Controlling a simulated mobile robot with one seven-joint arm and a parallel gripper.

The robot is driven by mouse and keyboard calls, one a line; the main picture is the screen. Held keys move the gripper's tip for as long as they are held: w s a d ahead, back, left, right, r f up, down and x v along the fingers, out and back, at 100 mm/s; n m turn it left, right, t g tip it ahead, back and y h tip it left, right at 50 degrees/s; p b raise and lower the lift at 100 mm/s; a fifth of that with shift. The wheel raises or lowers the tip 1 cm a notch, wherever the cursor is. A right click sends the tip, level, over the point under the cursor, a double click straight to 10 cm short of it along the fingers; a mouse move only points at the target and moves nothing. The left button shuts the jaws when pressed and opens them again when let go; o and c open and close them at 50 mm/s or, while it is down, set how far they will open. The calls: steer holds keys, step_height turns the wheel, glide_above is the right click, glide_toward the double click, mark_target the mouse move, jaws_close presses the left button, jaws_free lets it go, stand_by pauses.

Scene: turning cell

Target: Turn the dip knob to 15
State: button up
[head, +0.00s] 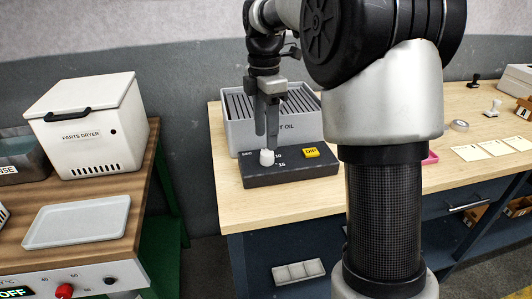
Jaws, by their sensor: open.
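The dip knob (267,158) is a small white knob on the left part of a dark control box (300,173). The box stands at the front left of the wooden bench. Small white marks around the knob read 10 and 15 on its right, with SEC on its left. I cannot make out where the knob points. A yellow button labelled DIP (311,152) sits on the box to the right. My gripper (267,141) is open and points down just above the knob. Its fingers are seen nearly side-on, and I cannot tell whether they touch the knob.
A grey oil bin (236,131) with a slatted top stands right behind the box. My arm hides the bench's middle. At left, another bench holds a parts dryer (90,128) and a grey tray (77,222). A floor gap separates the benches. Cards and stamps lie far right.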

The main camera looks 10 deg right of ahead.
mark_target(266, 153)
step_height(266, 153, down, 5)
steer(key=shift+s+r+b, duration=0.1)
steer(key=shift+s+b, duration=0.05)
steer(key=shift+b, duration=0.35)
steer(key=c, duration=1)
